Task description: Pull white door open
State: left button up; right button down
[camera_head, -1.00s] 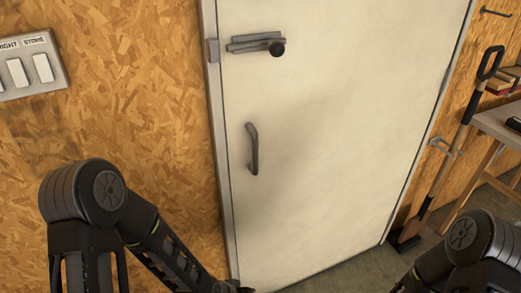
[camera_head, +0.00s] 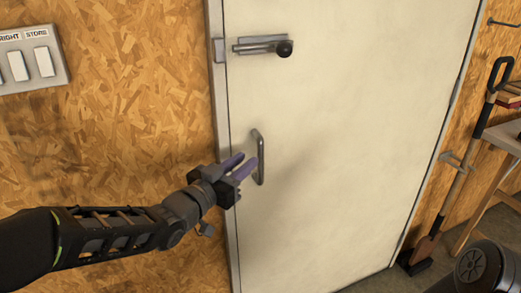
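The white door (camera_head: 350,120) stands shut in its frame in the middle of the head view. A dark vertical pull handle (camera_head: 260,157) is on its left part, and a sliding bolt with a black knob (camera_head: 265,46) is above it. My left gripper (camera_head: 248,165) is open, its two purple fingers pointing at the handle from the left. The fingertips are very close to the handle; I cannot tell whether they touch it. My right gripper is out of view; only a dark part of my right arm shows at the bottom right.
A switch panel (camera_head: 31,61) is on the chipboard wall at left. At right a shovel (camera_head: 453,180) leans by the door's hinge side, next to a workbench (camera_head: 507,137). Some concrete floor (camera_head: 395,283) is clear below the door.

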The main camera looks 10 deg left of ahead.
pick_arm(q)
jog(key=x, duration=0.7)
jog(key=shift+w+d+p, duration=0.1)
jog(key=shift+w+p, duration=0.15)
jog(key=shift+p, duration=0.15)
jog(key=shift+c, duration=0.3)
grip_shut()
dwell(0.7)
